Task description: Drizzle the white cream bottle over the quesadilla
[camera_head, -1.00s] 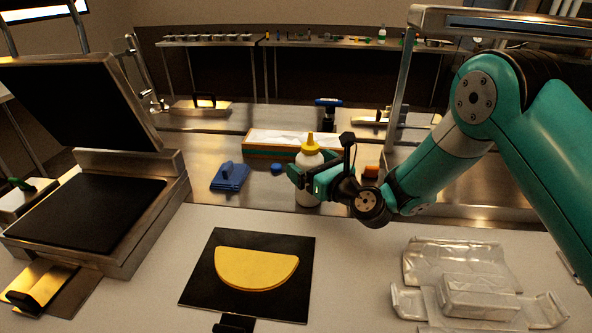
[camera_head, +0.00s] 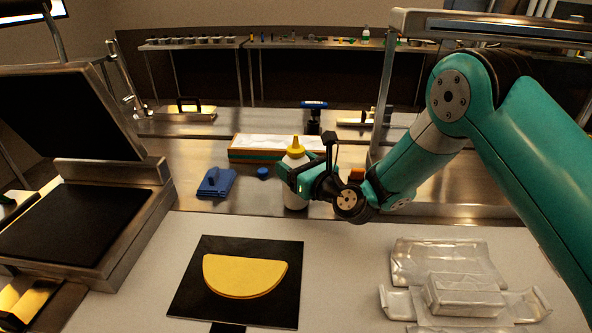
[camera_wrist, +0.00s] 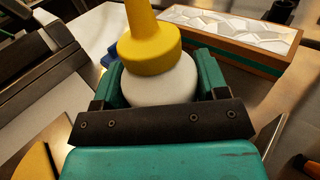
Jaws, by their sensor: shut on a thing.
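The white cream bottle (camera_head: 295,160) with a yellow nozzle cap stands upright at the back edge of the white counter. My gripper (camera_head: 292,180) is shut around its body. In the wrist view the bottle (camera_wrist: 160,85) sits between the two green fingers of my gripper (camera_wrist: 160,88), with its lower part hidden behind the gripper. The quesadilla (camera_head: 245,275), a yellow folded half-moon, lies on a black square board (camera_head: 270,313) in front of and to the left of the bottle. In the wrist view a small part of the quesadilla (camera_wrist: 35,163) shows at the lower left.
An open griddle press (camera_head: 75,220) stands at the left. Crumpled foil wrap with a wrapped block (camera_head: 463,295) lies at the right. Behind are a blue cloth-like item (camera_head: 215,183), a blue cap (camera_head: 262,173) and a long tray (camera_head: 275,142). The counter between board and foil is clear.

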